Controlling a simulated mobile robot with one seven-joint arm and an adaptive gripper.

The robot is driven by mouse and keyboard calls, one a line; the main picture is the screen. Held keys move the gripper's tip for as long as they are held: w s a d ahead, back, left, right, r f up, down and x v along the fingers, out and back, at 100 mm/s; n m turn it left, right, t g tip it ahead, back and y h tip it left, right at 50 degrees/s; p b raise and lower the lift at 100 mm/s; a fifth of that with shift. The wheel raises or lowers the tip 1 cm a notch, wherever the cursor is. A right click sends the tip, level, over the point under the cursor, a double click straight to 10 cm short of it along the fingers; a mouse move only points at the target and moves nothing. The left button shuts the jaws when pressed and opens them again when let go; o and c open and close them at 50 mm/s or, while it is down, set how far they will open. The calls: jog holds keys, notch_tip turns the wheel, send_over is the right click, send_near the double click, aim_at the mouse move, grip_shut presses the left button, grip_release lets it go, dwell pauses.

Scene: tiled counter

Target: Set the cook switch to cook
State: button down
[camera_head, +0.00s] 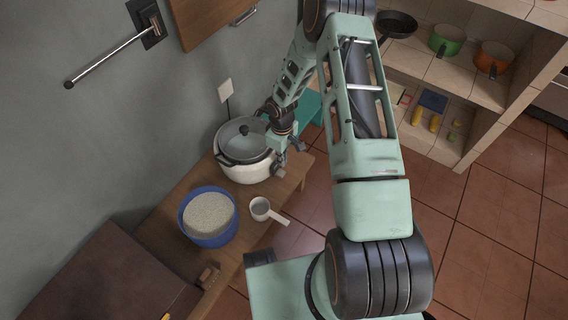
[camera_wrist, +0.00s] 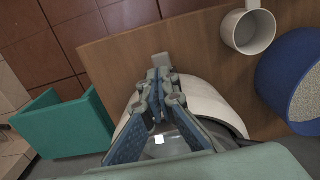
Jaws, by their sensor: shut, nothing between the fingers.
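A white rice cooker (camera_head: 240,172) with a glass lid (camera_head: 232,143) and a dark knob stands on the wooden counter. My gripper (camera_head: 280,170) is at the cooker's right front side, low and close to its wall. In the wrist view my gripper (camera_wrist: 162,66) is shut and empty, its blue-padded fingers in front of the white cooker body (camera_wrist: 206,98). I cannot tell whether the fingertips touch it.
A blue tub of rice (camera_head: 207,238) and a white measuring cup (camera_head: 261,209) stand nearer on the counter (camera_head: 178,216). A wall socket (camera_head: 225,91) is behind the cooker. Shelves with pots stand right.

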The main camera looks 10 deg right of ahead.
notch_tip(320, 180, up, 7)
jog(key=p, duration=0.1)
jog(key=shift+r+p, duration=0.2)
jog(key=shift+p, duration=0.1)
